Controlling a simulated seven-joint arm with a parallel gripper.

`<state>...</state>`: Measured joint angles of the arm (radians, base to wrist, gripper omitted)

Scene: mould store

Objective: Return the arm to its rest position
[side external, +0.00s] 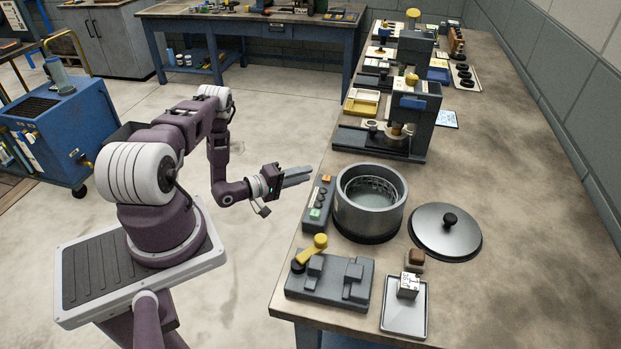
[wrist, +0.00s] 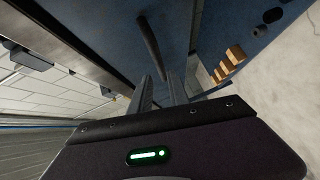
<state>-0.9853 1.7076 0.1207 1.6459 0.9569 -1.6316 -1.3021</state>
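My arm, purple and white, stands on its base left of the workbench (side external: 520,130). My gripper (side external: 308,174) is stretched out level toward the bench's left edge, near the pot and its control box. In the wrist view my gripper (wrist: 161,84) shows its two grey fingers with a gap between them. It looks open, and I see nothing held in it. Whether the fingertips are over the edge or just short of it I cannot tell.
A round metal pot (side external: 370,203) stands near the left bench edge, a control box (side external: 319,204) beside it. A lid (side external: 445,232), a clamp fixture (side external: 330,280) and a tray (side external: 405,318) lie closer. A blue cart (side external: 55,130) stands far left. Floor around my base is clear.

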